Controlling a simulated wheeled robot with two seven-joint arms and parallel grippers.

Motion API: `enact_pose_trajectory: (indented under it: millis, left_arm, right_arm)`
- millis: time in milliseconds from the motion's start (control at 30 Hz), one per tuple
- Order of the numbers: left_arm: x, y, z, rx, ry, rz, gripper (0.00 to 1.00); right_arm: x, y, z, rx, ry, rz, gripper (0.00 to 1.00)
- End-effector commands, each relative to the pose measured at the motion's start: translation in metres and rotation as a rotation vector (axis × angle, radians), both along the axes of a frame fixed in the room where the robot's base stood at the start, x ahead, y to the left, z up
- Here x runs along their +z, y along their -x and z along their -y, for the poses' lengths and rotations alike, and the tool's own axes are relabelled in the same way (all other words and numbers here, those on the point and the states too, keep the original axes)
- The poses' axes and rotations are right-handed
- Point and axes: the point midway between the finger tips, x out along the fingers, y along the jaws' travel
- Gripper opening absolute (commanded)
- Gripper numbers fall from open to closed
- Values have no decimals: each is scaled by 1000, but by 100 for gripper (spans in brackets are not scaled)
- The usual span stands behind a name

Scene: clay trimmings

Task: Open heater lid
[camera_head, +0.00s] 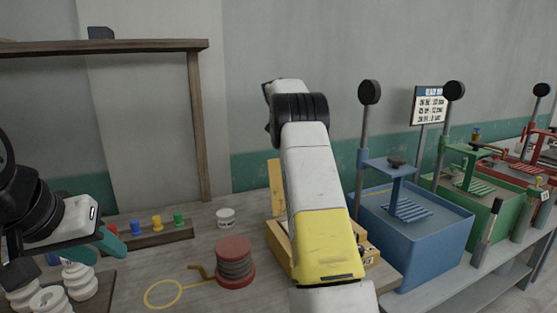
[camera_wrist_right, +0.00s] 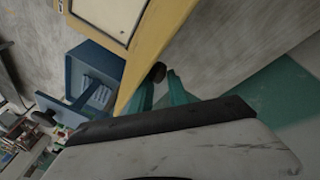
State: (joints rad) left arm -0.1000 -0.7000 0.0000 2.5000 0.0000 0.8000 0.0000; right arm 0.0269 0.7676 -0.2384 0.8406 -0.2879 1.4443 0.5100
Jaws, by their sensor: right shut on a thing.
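The heater is a yellow box (camera_head: 276,240) on the bench, mostly hidden behind my right arm in the head view. A yellow panel, seemingly its lid (camera_head: 276,185), stands raised at the back left of the box. In the right wrist view, a yellow-edged panel with a pale face (camera_wrist_right: 112,14) has a dark round knob (camera_wrist_right: 158,72) on its yellow side. My right gripper (camera_wrist_right: 162,86) has its teal fingers on either side of this knob, shut on it. My left gripper (camera_head: 103,248) is at the left, with its teal fingers apart and empty.
A red spool (camera_head: 235,262) and a yellow wire loop (camera_head: 163,294) lie left of the heater. A white cup (camera_head: 226,217) stands behind. A blue bin (camera_head: 415,235) stands close on the right. White stacked pieces (camera_head: 80,278) sit below my left gripper.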

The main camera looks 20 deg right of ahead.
Motion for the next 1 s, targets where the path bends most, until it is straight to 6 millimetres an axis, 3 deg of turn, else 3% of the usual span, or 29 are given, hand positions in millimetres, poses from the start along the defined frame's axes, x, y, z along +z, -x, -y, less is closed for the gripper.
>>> enact_pose_trajectory:
  millis: [33,333,367,500,1000]
  left_arm:
    - [0,0,0,0,0,0,36]
    - [0,0,0,0,0,0,36]
    - [0,0,0,0,0,0,36]
    - [0,0,0,0,0,0,36]
    - [0,0,0,0,0,0,36]
  right_arm:
    - [-19,-11,-21,23,-39,8,0]
    - [-19,-11,-21,22,-40,7,0]
    - [-19,-11,-21,22,-40,7,23]
    - [-19,-11,-20,21,-41,7,48]
    - [-20,-9,-15,14,-40,5,48]
